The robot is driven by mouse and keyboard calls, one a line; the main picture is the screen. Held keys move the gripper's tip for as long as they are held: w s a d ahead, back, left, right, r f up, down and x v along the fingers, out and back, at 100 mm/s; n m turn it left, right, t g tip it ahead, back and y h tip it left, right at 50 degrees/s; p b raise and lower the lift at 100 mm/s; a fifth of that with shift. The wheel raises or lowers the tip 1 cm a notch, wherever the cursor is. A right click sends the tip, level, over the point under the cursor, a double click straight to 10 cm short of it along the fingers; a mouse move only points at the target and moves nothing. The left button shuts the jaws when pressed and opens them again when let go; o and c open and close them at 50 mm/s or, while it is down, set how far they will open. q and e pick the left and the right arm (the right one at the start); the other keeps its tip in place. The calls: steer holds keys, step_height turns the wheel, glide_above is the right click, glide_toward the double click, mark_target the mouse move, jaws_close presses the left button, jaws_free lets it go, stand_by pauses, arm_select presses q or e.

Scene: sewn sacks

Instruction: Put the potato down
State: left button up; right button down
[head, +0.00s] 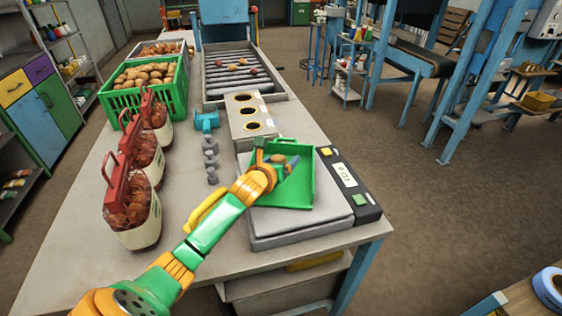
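My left gripper (277,158) is over the green tray (298,193), near its back left corner. A small brown potato (278,158) shows between its spread fingers, partly hidden by the gripper. I cannot tell whether the fingers press on it or whether it touches the tray. The tray sits on a grey scale (300,224) with a display panel (344,176) on its right. My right gripper is out of view.
Several sacks with red tops (133,208) stand along the table's left side. Behind them is a green crate of potatoes (147,80). Bare tabletop (195,195) is left of my arm.

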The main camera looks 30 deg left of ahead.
arm_select(q)
steer(key=shift+s, duration=0.1)
steer(key=v, duration=1.2)
